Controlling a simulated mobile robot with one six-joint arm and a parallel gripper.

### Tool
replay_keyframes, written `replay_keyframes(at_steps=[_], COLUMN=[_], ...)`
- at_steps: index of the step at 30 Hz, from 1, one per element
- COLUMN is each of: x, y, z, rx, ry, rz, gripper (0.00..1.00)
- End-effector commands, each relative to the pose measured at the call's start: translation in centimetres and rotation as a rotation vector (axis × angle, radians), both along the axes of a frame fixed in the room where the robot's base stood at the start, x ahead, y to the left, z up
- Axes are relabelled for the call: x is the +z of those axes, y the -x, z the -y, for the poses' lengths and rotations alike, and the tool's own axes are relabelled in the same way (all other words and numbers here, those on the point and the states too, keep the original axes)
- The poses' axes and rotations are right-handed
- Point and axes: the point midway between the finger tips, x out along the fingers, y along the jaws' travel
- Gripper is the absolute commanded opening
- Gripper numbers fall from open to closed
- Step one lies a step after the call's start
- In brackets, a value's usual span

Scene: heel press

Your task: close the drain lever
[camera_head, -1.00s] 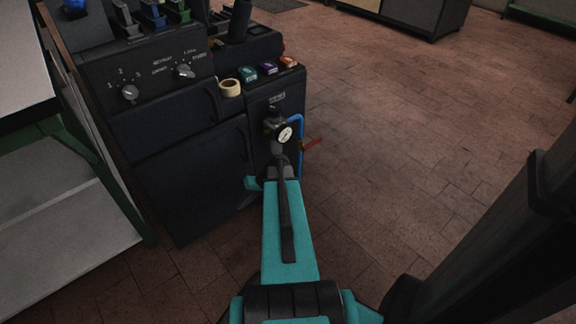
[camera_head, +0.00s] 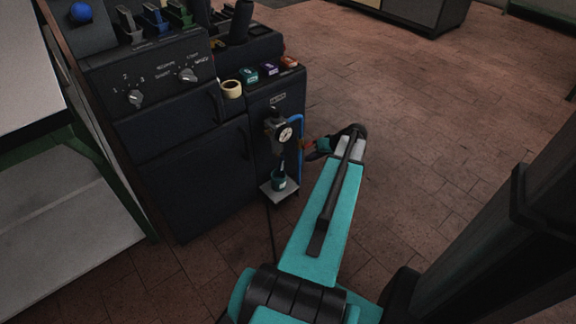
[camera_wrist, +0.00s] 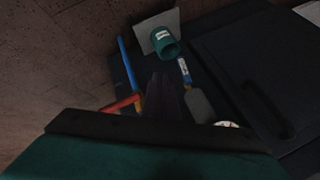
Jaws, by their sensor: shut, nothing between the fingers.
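The drain lever appears to be the red handle (camera_head: 308,145) beside the blue pipe (camera_head: 300,128) on the machine's right side. In the wrist view the red handle (camera_wrist: 122,104) sticks out sideways, across the line of the blue pipe (camera_wrist: 126,62). My gripper (camera_head: 316,151) is shut and empty, at the outer end of the red handle in the head view. It partly covers the handle, and I cannot tell whether they touch.
Open brick floor lies right.

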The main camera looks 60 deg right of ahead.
Motion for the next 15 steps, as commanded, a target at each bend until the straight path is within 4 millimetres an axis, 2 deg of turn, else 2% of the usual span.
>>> replay_keyframes(at_steps=[10,15], x=[-0.14,-0.82], y=[-0.05,-0.51], z=[-0.01,0.01], rx=[-0.001,0.000], ry=[-0.001,-0.002], rz=[0.000,0.000], gripper=[0.00,0.00])
